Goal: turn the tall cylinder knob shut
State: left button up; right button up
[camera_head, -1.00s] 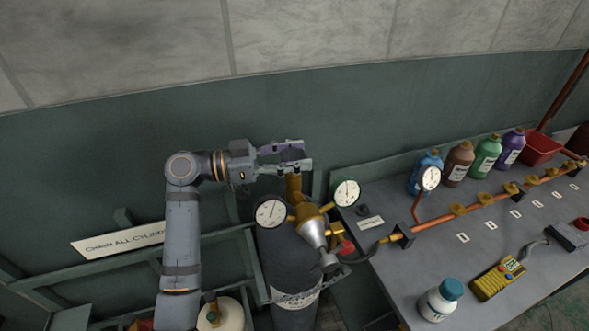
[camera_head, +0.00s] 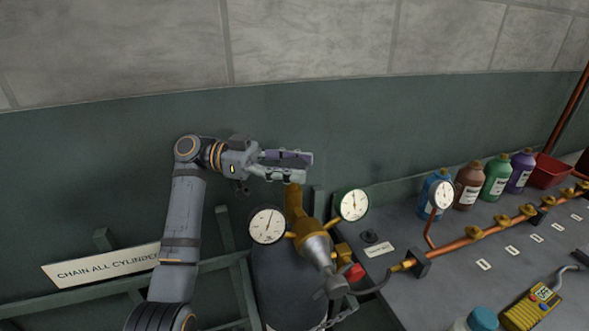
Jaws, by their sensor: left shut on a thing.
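The tall grey cylinder (camera_head: 287,285) stands below the picture's middle, with a brass valve (camera_head: 294,203) and a silver, cone-shaped regulator body (camera_head: 315,246) on top. Two round dial gauges flank it, one on the left (camera_head: 267,225) and one on the right (camera_head: 351,204). My left gripper (camera_head: 298,167) reaches in from the left over the top of the brass valve. Its fingers are shut on the cylinder knob, which they hide almost fully, so its turn position cannot be read. My right gripper is out of view.
A workbench (camera_head: 458,274) on the right carries a copper pipe (camera_head: 465,241) with brass valves, several bottles and a yellow meter (camera_head: 530,308). A sign (camera_head: 105,269) hangs on the rail at left. The wall behind is bare.

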aim_at(295, 164)
pick_arm(q)
jog(key=o, duration=1.2)
notch_tip(295, 164, up, 10)
